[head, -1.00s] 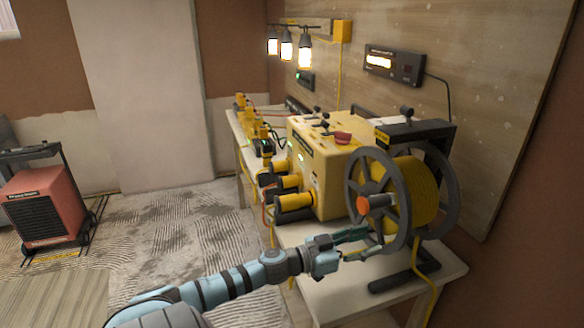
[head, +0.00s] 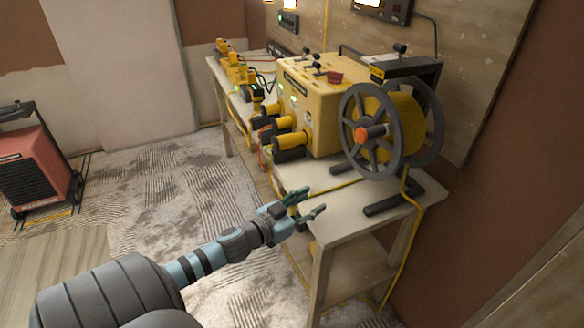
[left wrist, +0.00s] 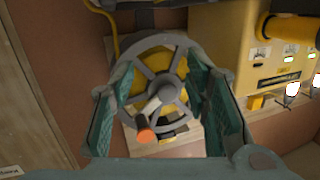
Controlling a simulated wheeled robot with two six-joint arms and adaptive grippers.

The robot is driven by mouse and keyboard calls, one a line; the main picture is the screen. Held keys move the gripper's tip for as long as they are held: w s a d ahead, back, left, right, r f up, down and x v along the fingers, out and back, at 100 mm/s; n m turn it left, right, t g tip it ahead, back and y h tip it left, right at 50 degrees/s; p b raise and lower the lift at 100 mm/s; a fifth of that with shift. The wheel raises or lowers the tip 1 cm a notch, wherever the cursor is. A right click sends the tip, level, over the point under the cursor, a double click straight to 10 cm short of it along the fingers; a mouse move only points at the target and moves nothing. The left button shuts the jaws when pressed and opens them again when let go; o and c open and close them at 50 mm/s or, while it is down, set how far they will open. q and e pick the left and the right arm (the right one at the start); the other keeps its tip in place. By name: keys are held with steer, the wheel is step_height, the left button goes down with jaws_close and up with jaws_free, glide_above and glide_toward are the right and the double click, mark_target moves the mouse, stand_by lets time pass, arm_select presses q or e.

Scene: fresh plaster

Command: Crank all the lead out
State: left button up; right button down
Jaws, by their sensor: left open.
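The cable reel (head: 427,135) stands on the bench with yellow lead (head: 398,112) wound thick on its drum. Its grey spoked wheel faces me, with a crank ending in an orange knob (head: 361,135). In the left wrist view the knob (left wrist: 145,136) shows between and beyond my fingers, at the lower part of the wheel. Lead hangs from the reel down past the bench edge (head: 404,230); a thin yellow line (head: 345,184) crosses the bench top. My left gripper (head: 313,203) is open and empty at the bench's near edge, apart from the reel. My right gripper is out of view.
A yellow power box (head: 310,105) stands left of the reel, with yellow plugs (head: 290,140) at its front. The bench (head: 335,226) has bare top near my gripper. A red heater-like unit (head: 35,175) stands far left. The floor between is clear.

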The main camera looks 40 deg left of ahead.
arm_select(q)
steer(key=s+d+f+n+g+y, duration=0.1)
steer(key=s+d+f+g+y, duration=0.1)
steer(key=s+f+g+y, duration=0.1)
steer(key=shift+s+f+n+g, duration=0.45)
steer(key=shift+s+f, duration=0.6)
steer(key=shift+f, duration=0.7)
